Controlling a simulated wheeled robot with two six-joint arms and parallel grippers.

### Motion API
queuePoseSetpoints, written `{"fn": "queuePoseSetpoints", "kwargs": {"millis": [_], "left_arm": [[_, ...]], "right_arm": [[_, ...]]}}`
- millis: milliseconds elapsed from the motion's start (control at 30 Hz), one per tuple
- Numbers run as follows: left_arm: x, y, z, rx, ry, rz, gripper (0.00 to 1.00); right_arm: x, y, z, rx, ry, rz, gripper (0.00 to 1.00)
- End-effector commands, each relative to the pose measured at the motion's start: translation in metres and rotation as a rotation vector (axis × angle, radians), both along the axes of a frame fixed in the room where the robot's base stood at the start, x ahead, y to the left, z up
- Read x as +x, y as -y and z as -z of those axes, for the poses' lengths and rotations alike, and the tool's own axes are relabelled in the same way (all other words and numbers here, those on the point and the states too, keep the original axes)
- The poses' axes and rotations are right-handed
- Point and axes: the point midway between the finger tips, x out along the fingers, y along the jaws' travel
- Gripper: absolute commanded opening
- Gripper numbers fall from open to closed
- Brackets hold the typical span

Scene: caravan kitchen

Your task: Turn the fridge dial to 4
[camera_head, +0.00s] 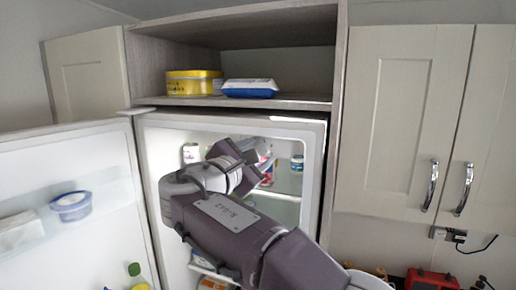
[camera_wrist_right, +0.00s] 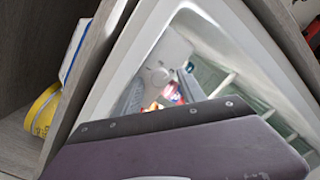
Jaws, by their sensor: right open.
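The fridge (camera_head: 317,165) stands open, and its lit inside shows. My right arm reaches into it from the lower right and bends back toward the right. My right gripper (camera_head: 266,166) is open inside the upper part of the fridge; its fingers are small and partly hidden by my wrist. The dial cannot be made out in the head view. In the right wrist view a pale rounded shape (camera_wrist_right: 158,75) shows on the fridge's inner wall; I cannot tell whether it is the dial, and no number is readable. My left gripper is not in view.
The open fridge door (camera_head: 100,185) fills the left, with a blue-lidded tub (camera_head: 71,206) on its rack. A yellow tin (camera_head: 194,83) and a blue-white pack (camera_head: 250,88) sit on the shelf above.

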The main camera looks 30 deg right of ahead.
Motion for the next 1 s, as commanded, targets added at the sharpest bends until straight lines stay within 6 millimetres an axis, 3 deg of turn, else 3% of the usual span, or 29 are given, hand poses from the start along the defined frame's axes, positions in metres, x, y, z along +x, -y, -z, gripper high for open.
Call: {"fn": "queuePoseSetpoints", "kwargs": {"millis": [200, 367, 667, 1000], "left_arm": [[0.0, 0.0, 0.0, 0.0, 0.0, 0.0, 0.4], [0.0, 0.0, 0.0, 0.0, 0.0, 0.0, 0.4], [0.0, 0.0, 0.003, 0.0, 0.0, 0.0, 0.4], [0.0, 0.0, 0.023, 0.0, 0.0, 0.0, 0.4]], "right_arm": [[0.0, 0.0, 0.001, 0.0, 0.0, 0.0, 0.45], [0.0, 0.0, 0.0, 0.0, 0.0, 0.0, 0.0], [0.0, 0.001, 0.001, 0.015, 0.019, 0.002, 0.0], [0.0, 0.001, 0.003, 0.147, 0.176, 0.002, 0.0]]}}
